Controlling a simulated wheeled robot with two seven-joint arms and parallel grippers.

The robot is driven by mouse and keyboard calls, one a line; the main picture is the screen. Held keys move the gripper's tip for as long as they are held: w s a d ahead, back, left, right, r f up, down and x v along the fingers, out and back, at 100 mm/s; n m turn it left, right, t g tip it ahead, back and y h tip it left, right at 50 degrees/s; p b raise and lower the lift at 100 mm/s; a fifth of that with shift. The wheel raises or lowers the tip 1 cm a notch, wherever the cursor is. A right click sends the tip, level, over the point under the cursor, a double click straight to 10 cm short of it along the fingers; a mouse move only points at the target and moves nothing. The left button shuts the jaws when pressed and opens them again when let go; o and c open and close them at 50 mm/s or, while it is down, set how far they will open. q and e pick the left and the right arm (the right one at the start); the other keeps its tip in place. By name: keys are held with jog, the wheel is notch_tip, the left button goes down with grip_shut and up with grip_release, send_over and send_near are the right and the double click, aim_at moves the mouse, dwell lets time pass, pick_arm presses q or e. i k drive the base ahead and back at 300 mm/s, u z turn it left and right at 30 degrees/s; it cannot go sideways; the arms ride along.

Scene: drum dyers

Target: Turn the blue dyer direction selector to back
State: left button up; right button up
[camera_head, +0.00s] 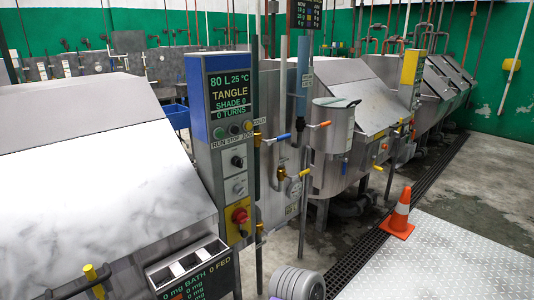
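The blue dyer's control panel (218,165) stands left of centre, a grey upright box with a blue upper side. Its display (230,92) reads 80 L, 25 °C, TANGLE, SHADE 0, 0 TURNS. Below the display is a row of round buttons (234,129) labelled run, stop and jog. Under them are a black rotary knob (238,161) and a grey rotary knob (240,188). Their small labels are not legible, so I cannot tell which is the direction selector or where it points. Neither of my grippers is in view.
A red stop button (239,215) on yellow is below the knobs. Vertical pipes and valves (257,180) stand just right of the panel. The dyer's sloping steel hood (90,160) fills the left. An orange cone (399,215) stands by the floor grating; metal floor plate (450,262) is clear.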

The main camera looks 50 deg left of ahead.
aim_at(237, 161)
jog(key=u, duration=0.8)
jog(key=i, duration=1.2)
jog(key=u, duration=1.55)
jog(key=i, duration=0.25)
jog(key=u, duration=0.1)
